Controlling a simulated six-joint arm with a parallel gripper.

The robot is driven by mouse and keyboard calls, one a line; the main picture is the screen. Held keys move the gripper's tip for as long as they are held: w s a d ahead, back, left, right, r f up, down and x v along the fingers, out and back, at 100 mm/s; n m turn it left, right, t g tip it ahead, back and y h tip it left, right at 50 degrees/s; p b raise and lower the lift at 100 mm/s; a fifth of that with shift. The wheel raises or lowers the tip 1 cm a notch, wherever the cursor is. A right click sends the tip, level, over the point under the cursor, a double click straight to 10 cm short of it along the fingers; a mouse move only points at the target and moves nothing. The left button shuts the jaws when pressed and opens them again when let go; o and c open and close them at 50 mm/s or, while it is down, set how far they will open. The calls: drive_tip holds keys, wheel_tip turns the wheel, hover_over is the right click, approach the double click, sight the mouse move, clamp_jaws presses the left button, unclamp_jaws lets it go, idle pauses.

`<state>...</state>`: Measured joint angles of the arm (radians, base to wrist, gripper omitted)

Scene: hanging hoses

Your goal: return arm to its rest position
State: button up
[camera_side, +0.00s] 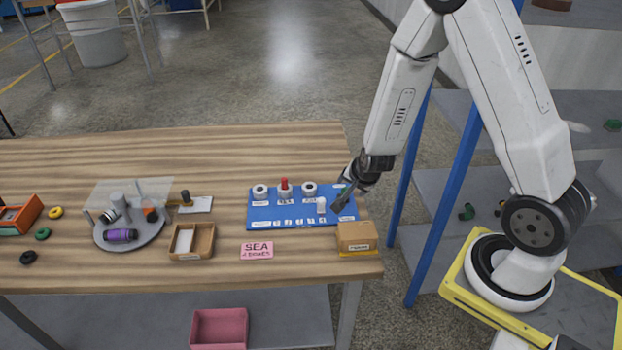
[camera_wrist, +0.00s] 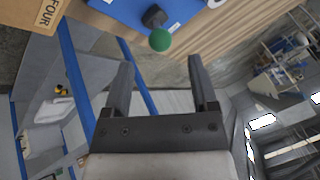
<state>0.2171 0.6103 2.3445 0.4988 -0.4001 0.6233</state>
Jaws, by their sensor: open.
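My gripper (camera_side: 345,193) is over the right end of the blue board (camera_side: 262,215) in the side view. In the wrist view my gripper (camera_wrist: 161,70) has its two dark fingers spread, with nothing between them. In the side view my gripper partly hides this knob. The board also carries white rings, a red-topped piece (camera_side: 284,185) and a white peg (camera_side: 321,206).
A cardboard box (camera_side: 357,236) sits at the table's right front corner. A pink card (camera_side: 257,250), wooden tray (camera_side: 192,241) and round grey stand (camera_side: 130,232) lie left. Blue shelf posts (camera_side: 445,190) rise right of the table. The table's back strip is clear.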

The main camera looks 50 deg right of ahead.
drive_tip(key=shift+a+r+n, duration=0.35)
drive_tip(key=shift+a+n, duration=0.05)
drive_tip(key=s+a+r+n+g+y, duration=0.3)
drive_tip(key=s+a+r+n, duration=0.6)
drive_tip(key=n, duration=0.5)
drive_tip(key=shift+a+r+n+y, duration=0.3)
drive_tip(key=shift+a+r+n, duration=0.1)
drive_tip(key=shift+a+r, duration=0.4)
drive_tip(key=shift+f, duration=0.1)
idle(0.3)
